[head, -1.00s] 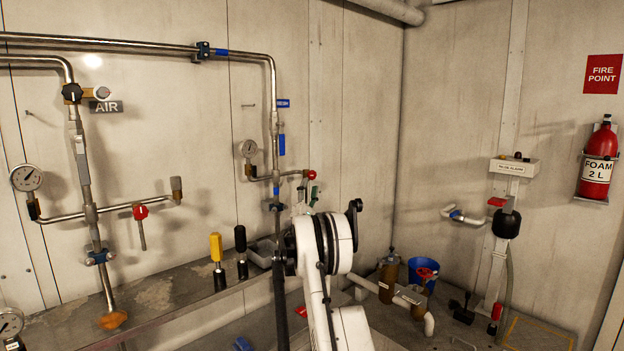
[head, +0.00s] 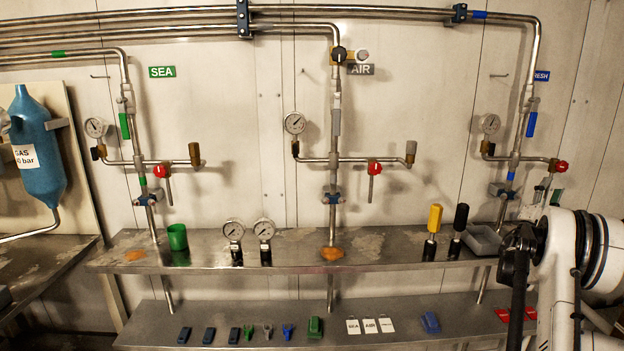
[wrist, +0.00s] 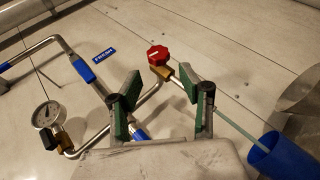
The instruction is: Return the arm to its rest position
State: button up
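My white arm (head: 575,250) stands at the right edge of the head view, folded up in front of the shelf's right end. My gripper (head: 547,190) is partly hidden behind it, near the FRESH pipe. In the wrist view my gripper (wrist: 164,108) shows two green-padded fingers spread apart with nothing between them. Beyond the fingers are the red valve knob (wrist: 158,55) and the FRESH pipework. I cannot tell any contact with them.
The upper steel shelf (head: 380,252) carries a green cup (head: 177,237), two gauges and yellow and black handled tools. The lower shelf (head: 150,328) holds small parts and labels. A blue cup-like object (wrist: 285,157) lies right of my fingers.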

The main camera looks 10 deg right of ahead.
jog(key=s+a+r+m+g+y+p, duration=0.1)
jog(key=a+r+m+g+y+p, duration=0.1)
jog(key=a+r+m+g, duration=0.65)
jog(key=s+a+r+m+t+y+p, duration=0.1)
jog(key=s+a+r+t+y, duration=0.15)
jog(key=a, duration=0.55)
jog(key=s+a+r+m+t+y, duration=0.1)
jog(key=s+a+r+y, duration=0.15)
jog(key=a, duration=0.55)
jog(key=s+a+f+t+y+p, duration=0.1)
jog(key=s+a+f+y, duration=0.4)
jog(key=a, duration=1.1)
jog(key=s+a+f+y+p, duration=0.1)
jog(key=s+a+f+y, duration=0.4)
jog(key=s+a, duration=0.7)
jog(key=s+a+f+t+y+p, duration=0.1)
jog(key=s+a+f+y, duration=0.4)
jog(key=a, duration=1.5)
jog(key=s+n+y, duration=0.1)
jog(key=s+y, duration=0.1)
jog(key=s, duration=0.1)
jog(key=shift+s+f+t+y+p, duration=0.25)
jog(key=shift+t+y+p, duration=0.05)
jog(key=shift+y+p, duration=0.1)
